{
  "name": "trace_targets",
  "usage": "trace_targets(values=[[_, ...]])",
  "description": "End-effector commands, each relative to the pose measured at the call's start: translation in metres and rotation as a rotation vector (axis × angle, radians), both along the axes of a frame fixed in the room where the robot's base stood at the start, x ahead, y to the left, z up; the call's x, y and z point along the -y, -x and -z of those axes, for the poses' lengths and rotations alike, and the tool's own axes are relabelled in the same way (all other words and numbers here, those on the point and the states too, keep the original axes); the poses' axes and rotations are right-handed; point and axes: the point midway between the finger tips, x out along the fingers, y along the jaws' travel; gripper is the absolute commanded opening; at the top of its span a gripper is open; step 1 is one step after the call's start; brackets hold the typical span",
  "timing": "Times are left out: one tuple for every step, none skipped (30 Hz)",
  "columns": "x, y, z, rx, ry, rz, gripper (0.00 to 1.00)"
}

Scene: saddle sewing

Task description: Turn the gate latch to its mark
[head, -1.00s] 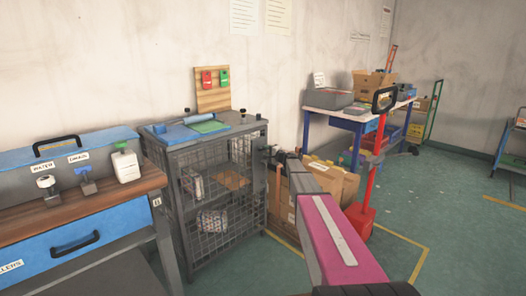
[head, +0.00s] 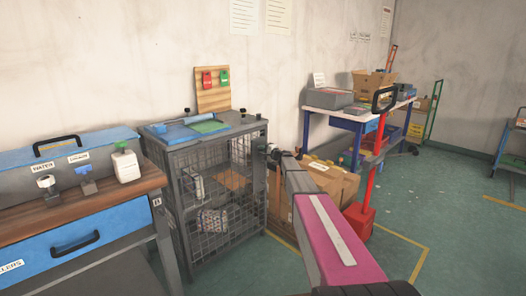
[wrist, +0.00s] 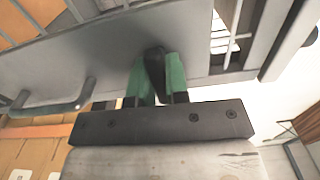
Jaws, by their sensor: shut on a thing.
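The gate latch (wrist: 154,65) is a dark, rounded lever against a grey metal plate in the wrist view. My gripper (wrist: 157,82) has green-padded fingers on both sides of the latch and is shut on it. In the head view my gripper (head: 272,152) is at the upper right side of the grey wire-mesh cage (head: 263,122), small and partly hidden by my arm. The latch cannot be made out clearly there. I cannot make out its mark in either view.
A workbench (head: 78,219) with a blue drawer stands left of the cage. Cardboard (head: 335,185) stands right of the cage, behind my arm. A red pallet-jack-like handle (head: 373,165) rises farther right. Open green floor (head: 455,195) lies at the right.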

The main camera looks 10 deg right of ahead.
Motion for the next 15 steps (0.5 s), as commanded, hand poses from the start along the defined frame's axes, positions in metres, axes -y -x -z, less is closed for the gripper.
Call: trace_targets(values=[[-0.0001,0.0002,0.0003,-0.008,-0.009,-0.001,0.00],[-0.0001,0.0003,0.0004,-0.013,-0.016,-0.001,0.00],[-0.0001,0.0003,0.0004,-0.022,-0.029,-0.001,0.00],[-0.0001,0.0003,0.0004,-0.030,-0.040,-0.001,0.00],[-0.0001,0.0003,0.0004,-0.039,-0.052,-0.001,0.00],[-0.0001,0.0003,0.0004,-0.052,-0.071,-0.001,0.00],[-0.0001,0.0003,0.0004,-0.064,-0.087,-0.001,0.00],[-0.0001,0.0003,0.0004,-0.076,-0.103,-0.001,0.00],[-0.0001,0.0004,0.0005,-0.093,-0.127,-0.001,0.00],[-0.0002,0.0004,0.0005,-0.108,-0.148,-0.001,0.00],[-0.0002,0.0004,0.0005,-0.123,-0.168,-0.002,0.00],[-0.0002,0.0005,0.0005,-0.144,-0.197,-0.002,0.00],[-0.0002,0.0005,0.0005,-0.160,-0.219,-0.002,0.00],[-0.0002,0.0005,0.0005,-0.176,-0.242,-0.002,0.00],[-0.0002,0.0005,0.0005,-0.198,-0.273,-0.002,0.00]])
